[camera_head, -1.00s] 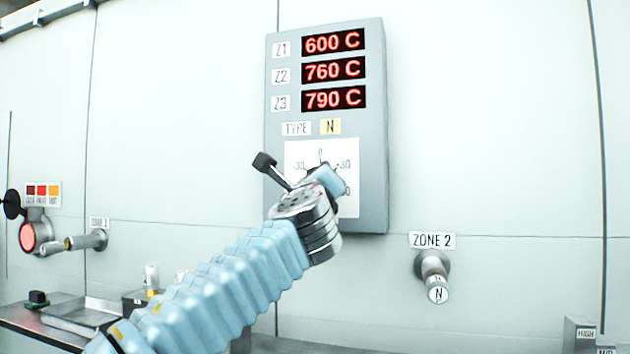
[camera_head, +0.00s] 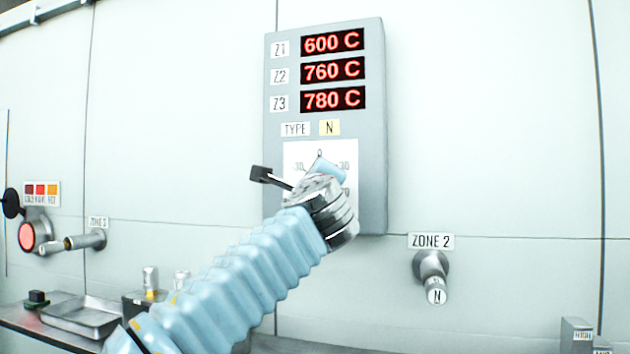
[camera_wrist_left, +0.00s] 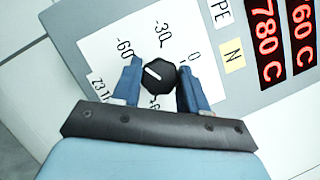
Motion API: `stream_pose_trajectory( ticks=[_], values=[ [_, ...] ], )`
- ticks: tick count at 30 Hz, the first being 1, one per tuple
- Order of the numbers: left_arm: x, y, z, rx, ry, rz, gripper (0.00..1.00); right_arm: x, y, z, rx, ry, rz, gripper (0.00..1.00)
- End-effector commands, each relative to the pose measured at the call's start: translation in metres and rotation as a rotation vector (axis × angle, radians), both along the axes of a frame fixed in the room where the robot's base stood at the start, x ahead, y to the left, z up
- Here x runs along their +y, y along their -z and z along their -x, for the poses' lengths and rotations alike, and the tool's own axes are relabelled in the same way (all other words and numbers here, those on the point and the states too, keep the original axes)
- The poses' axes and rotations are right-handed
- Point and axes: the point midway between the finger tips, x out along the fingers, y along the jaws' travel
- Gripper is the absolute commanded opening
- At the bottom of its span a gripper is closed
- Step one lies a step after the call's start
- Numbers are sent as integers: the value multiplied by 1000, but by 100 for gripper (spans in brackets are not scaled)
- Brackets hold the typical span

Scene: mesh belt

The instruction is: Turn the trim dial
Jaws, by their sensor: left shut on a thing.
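The trim dial (camera_wrist_left: 159,77) is a black knob with a white pointer line, on a white scale plate (camera_wrist_left: 105,55) marked -60, -30 and 0. The pointer line slants toward the upper left in the left wrist view. My left gripper (camera_wrist_left: 158,70) is shut on the dial, one blue finger on each side. In the head view my left gripper (camera_head: 325,172) covers the dial and part of its scale. The dial sits low on a grey panel (camera_head: 375,130), whose Z3 display (camera_head: 333,98) reads 780 C. My right gripper is not in view.
Z1 (camera_head: 332,41) reads 600 C and Z2 (camera_head: 333,69) reads 760 C. A TYPE tag (camera_head: 330,128) shows N. A ZONE 2 fitting (camera_head: 432,270) sticks out of the wall right of the panel. A metal tray (camera_head: 80,316) lies at lower left.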

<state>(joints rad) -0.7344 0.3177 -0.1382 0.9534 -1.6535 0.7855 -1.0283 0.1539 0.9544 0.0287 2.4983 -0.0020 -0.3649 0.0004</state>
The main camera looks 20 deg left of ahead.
Motion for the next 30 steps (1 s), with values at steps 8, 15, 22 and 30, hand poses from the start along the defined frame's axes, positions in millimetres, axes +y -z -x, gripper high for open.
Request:
stream_pose_trajectory(
  ticks=[8,15,22,30],
  values=[
    [1,0,0,-1,-2,1,63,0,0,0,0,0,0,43],
    [1,0,0,-1,-1,0,69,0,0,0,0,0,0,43],
    [-4,6,15,-2,2,1,69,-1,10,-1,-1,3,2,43],
    [-23,21,74,-2,4,1,69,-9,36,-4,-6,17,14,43]
  ],
)
